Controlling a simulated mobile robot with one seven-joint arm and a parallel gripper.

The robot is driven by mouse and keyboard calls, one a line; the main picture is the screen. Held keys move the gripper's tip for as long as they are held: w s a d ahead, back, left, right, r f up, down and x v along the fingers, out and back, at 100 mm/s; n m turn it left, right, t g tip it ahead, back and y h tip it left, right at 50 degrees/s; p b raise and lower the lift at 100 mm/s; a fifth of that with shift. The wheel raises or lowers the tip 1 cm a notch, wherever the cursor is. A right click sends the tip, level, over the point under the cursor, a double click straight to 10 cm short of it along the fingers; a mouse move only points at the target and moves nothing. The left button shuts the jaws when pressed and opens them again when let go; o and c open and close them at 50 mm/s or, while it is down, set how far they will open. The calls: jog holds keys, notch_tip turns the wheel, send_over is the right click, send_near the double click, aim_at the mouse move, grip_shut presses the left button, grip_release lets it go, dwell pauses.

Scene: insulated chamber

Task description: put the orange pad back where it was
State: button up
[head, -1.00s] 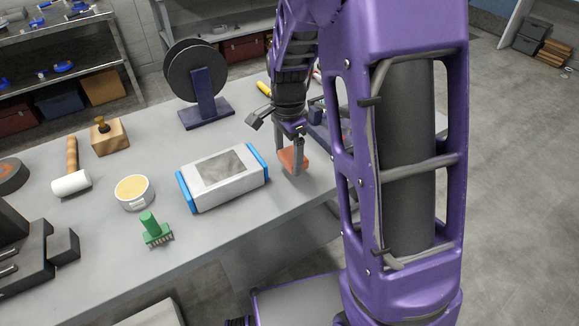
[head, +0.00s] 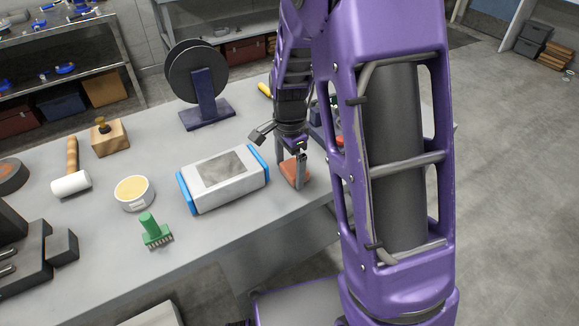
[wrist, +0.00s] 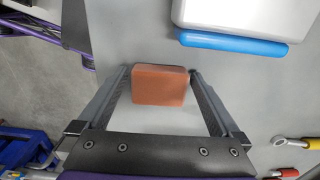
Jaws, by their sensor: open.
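The orange pad (head: 291,174) is a small flat block lying on the grey bench, right of the white device with blue ends. It also shows in the wrist view (wrist: 160,85), lying between my fingers toward their tips. My gripper (head: 291,175) points down at the pad with a finger on each side of it. In the wrist view the fingers are spread, with a gap visible beside the pad on the left and a narrower one on the right. In the head view the fingers partly cover the pad.
The white device (head: 222,180) stands close left of the pad. A green brush (head: 153,232), a white tub (head: 134,193), a mallet (head: 71,182) and a spool on a stand (head: 205,100) are farther left. The bench's front edge is near the pad. Screwdrivers (wrist: 297,142) lie to one side.

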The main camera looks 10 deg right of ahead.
aim_at(290, 169)
notch_tip(290, 169, up, 12)
jog(key=p, duration=0.2)
jog(key=shift+r, duration=0.15)
dwell(0.4)
